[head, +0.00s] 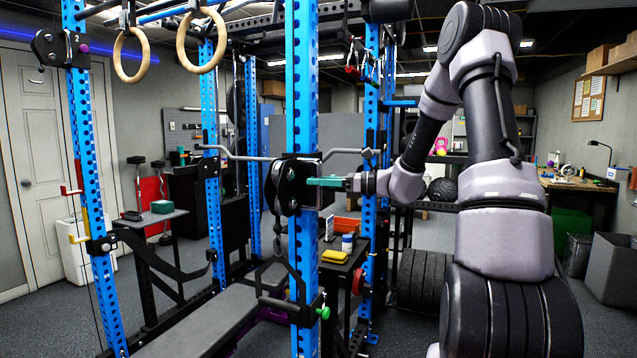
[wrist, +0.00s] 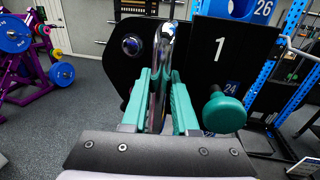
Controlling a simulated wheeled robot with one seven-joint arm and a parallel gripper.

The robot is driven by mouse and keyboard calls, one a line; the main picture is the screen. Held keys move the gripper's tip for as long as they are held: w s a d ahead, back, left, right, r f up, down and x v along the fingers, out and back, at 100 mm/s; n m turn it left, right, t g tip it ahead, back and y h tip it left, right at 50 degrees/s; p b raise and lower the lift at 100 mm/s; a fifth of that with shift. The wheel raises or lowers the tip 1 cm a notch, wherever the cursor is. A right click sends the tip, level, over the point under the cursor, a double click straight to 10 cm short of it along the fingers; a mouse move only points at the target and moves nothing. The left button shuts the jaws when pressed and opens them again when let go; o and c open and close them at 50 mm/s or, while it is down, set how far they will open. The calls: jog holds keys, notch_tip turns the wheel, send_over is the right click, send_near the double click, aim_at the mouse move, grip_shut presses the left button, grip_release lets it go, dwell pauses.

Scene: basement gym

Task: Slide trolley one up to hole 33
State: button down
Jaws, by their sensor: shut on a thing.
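Trolley one (head: 290,187) is a black carriage on the near blue upright (head: 303,90), at about mid height. In the wrist view its black plate (wrist: 219,62) bears a white "1". A teal knob (wrist: 224,112) sticks out below the number. My gripper (head: 318,182), with teal fingers, reaches it from the right. In the wrist view my gripper (wrist: 160,88) is shut on a shiny upright metal part of the trolley (wrist: 163,65). Hole tags 26 (wrist: 262,9) and 24 (wrist: 231,84) show beside the plate. I cannot see a tag for hole 33.
Another trolley marked 2 (head: 62,48) sits high on the left blue upright (head: 90,150). Wooden rings (head: 200,40) hang above. A bench (head: 208,318) lies inside the rack. A small table (head: 340,266) with a yellow item stands behind the near upright.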

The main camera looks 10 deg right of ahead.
dwell(0.4)
notch_tip(320, 180, up, 45)
dwell(0.3)
jog(key=c, duration=1)
grip_release()
jog(key=shift+d, duration=0.15)
jog(key=v, duration=1)
jog(key=shift+s+d, duration=0.2)
jog(key=shift+d, duration=0.05)
